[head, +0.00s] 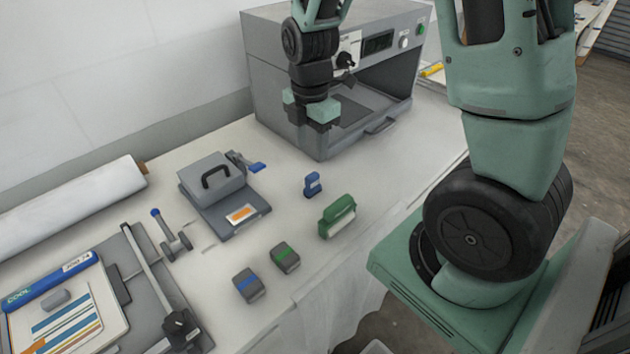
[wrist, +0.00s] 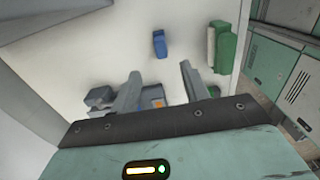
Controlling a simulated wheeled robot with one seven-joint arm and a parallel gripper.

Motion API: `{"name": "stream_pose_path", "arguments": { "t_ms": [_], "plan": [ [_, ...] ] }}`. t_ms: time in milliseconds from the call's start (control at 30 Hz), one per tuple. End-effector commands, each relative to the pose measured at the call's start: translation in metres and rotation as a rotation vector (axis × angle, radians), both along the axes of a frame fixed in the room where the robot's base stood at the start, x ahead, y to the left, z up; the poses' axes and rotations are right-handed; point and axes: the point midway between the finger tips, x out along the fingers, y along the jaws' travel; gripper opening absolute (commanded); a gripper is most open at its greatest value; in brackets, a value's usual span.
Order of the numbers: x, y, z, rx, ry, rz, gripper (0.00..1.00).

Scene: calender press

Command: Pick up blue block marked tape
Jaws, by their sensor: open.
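A small blue block (head: 312,184) with a pale label stands on the white table, in front of the grey press. The label is too small to read. It also shows in the wrist view (wrist: 160,44), beyond my fingertips and apart from them. My gripper (head: 313,122) hangs above the table by the press's left front, higher than the blue block and behind it. In the wrist view its two grey fingers (wrist: 160,88) are spread with nothing held between them.
A green block (head: 338,217) stands right of the blue block. Two grey blocks with a blue stripe (head: 248,285) and a green stripe (head: 285,258) lie nearer the front edge. A grey handled device (head: 222,193) stands left. The grey press (head: 280,100) stands behind.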

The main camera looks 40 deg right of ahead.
Motion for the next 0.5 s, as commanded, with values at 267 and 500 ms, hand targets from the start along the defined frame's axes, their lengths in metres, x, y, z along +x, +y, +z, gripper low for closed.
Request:
{"name": "stream_pose_path", "arguments": {
  "t_ms": [267,500],
  "plan": [
    [-0.001,0.000,-0.050,0.001,0.005,-0.002,0.45],
    [0.000,0.000,-0.069,0.000,0.000,-0.001,0.45]
  ]
}}
